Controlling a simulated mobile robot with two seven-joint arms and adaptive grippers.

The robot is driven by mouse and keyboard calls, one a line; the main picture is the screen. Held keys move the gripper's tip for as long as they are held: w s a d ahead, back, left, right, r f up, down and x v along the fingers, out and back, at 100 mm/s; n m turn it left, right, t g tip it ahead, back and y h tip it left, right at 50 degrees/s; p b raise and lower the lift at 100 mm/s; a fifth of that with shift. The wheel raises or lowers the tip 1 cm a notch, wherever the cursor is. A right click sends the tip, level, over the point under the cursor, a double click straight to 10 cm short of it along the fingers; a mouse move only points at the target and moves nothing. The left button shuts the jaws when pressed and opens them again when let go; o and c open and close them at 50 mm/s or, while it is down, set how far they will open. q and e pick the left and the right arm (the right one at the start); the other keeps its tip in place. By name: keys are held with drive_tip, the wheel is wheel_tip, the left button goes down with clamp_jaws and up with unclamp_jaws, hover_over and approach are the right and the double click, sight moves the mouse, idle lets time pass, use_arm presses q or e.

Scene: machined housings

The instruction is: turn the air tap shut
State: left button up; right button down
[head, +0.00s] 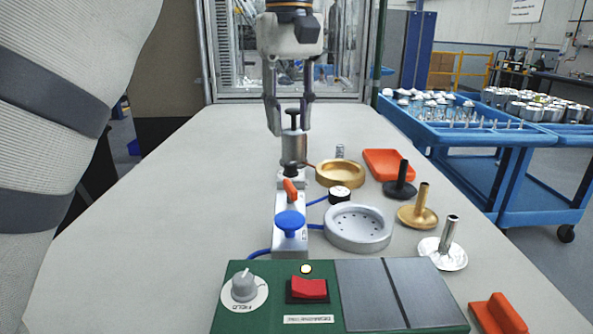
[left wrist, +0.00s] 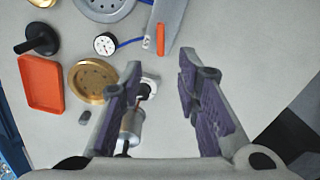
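The air tap appears to be the orange lever (head: 290,189) on the grey valve block (head: 291,208), with a blue knob (head: 290,222) at its near end. The lever lies roughly along the block, slightly slanted. In the left wrist view the lever (left wrist: 161,39) is at the top, beyond the fingertips. My left gripper (head: 289,132) points down behind the lever, near a metal cylinder (head: 294,149) with a black top. My right gripper is out of view.
A green control panel (head: 245,312) with a red switch is at the front. Right of the block are a gauge (head: 340,194), a perforated silver dish (head: 358,236), a gold dish (head: 340,174), several stemmed discs and an orange tray (head: 388,165). The table left of the block is clear.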

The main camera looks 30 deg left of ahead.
sight(290, 184)
use_arm(q)
wheel_tip(290, 184, down, 11)
drive_tip(key=shift+s+r+p, duration=0.1)
drive_tip(key=shift+p, duration=0.4)
clamp_jaws()
